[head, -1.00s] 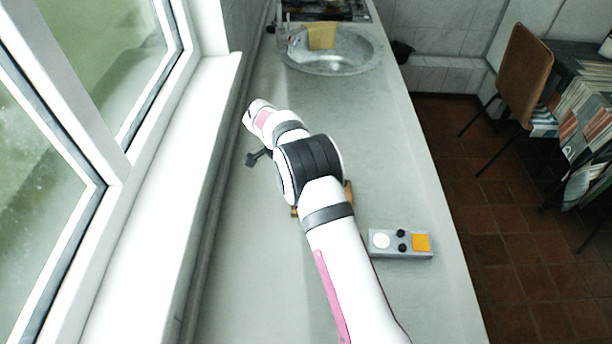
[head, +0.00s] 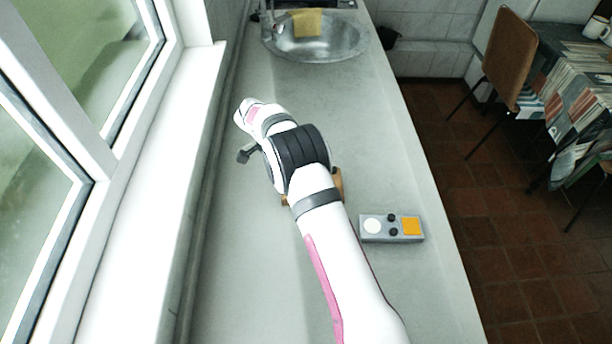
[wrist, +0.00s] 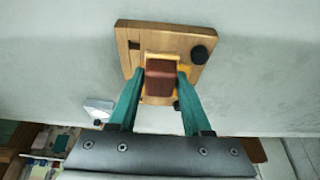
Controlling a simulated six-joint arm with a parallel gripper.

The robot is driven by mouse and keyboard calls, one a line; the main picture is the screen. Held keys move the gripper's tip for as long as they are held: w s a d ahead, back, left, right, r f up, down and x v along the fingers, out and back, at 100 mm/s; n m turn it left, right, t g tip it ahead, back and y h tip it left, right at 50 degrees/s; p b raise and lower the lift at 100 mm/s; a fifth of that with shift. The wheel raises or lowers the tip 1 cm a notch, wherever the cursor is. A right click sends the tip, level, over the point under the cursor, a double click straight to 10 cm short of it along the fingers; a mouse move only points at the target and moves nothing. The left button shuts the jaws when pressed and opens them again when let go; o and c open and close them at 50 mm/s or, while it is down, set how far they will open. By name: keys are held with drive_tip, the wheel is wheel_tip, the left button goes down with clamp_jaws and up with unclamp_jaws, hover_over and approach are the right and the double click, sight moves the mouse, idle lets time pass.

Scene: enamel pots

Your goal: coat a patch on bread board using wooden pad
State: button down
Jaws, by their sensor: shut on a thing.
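The bread board (wrist: 190,35) is a flat tan wooden board on the counter, in the upper middle of the wrist view. It has a dark slot near its left edge and a dark round piece near its right edge. In the head view only edges of the board (head: 338,186) show behind my arm. My gripper (wrist: 161,82) has green fingers shut on the wooden pad (wrist: 161,80), a reddish-brown block with yellowish parts around it. The pad is over the board; I cannot tell whether it touches. In the head view the gripper and pad are hidden by my arm.
A grey box (head: 392,237) with a white disc, black knobs and an orange square sits right of my arm. The counter (head: 370,150) is otherwise clear up to the metal sink (head: 318,48) with a yellow cloth (head: 307,22). A window sill (head: 150,190) borders the left.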

drive_tip(key=shift+w+a, duration=0.1)
drive_tip(key=shift+a, duration=0.25)
drive_tip(key=shift+w, duration=0.4)
drive_tip(key=shift+d, duration=2)
drive_tip(key=shift+a, duration=1.8)
drive_tip(key=shift+a+r, duration=0.1)
drive_tip(key=shift+a, duration=0.1)
drive_tip(key=shift+r, duration=3.95)
drive_tip(key=shift+d, duration=0.1)
